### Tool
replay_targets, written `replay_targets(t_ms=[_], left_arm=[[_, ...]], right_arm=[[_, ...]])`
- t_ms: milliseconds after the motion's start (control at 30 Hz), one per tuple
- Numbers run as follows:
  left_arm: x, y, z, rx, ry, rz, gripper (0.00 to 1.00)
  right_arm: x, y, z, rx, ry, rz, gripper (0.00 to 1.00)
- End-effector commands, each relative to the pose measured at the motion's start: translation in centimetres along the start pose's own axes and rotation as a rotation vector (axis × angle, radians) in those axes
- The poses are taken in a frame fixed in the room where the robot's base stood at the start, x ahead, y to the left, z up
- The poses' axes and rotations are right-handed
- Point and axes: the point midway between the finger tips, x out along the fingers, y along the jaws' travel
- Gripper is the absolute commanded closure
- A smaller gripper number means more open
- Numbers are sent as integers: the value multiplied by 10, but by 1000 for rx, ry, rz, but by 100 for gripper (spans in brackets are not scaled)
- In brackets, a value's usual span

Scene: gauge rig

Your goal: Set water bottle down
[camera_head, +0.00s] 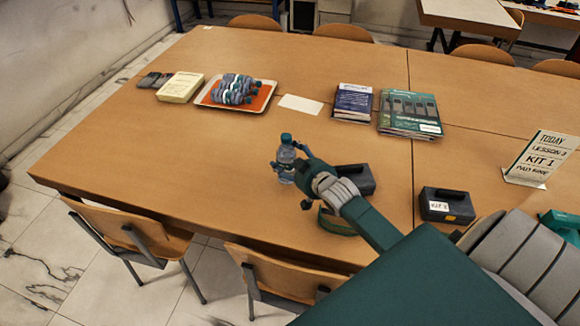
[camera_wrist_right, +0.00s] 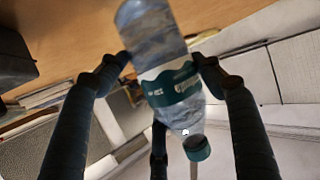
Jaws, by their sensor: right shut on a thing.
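The clear water bottle (camera_head: 286,162) with a teal cap and teal label is upright near the table's front edge, left of my right arm. My right gripper (camera_head: 290,178) is shut on it. My left gripper is not in view.
Dark cases (camera_head: 447,205) stand at the right and behind my right gripper. The table left of the bottle is clear. Chairs (camera_head: 130,230) line the front.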

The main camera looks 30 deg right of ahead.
Motion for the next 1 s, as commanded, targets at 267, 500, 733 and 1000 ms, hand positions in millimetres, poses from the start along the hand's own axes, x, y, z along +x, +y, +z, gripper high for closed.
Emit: replay_targets(t_ms=[267, 500, 733, 1000], left_arm=[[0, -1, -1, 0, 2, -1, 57], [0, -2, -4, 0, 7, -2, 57], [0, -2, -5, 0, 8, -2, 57], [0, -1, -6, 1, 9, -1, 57]], right_arm=[[12, -2, 29, 0, 1, 0, 73], [12, -2, 31, 0, -3, 0, 24], [12, -2, 31, 0, -3, 0, 15], [0, -2, 32, 0, -3, -1, 15]])
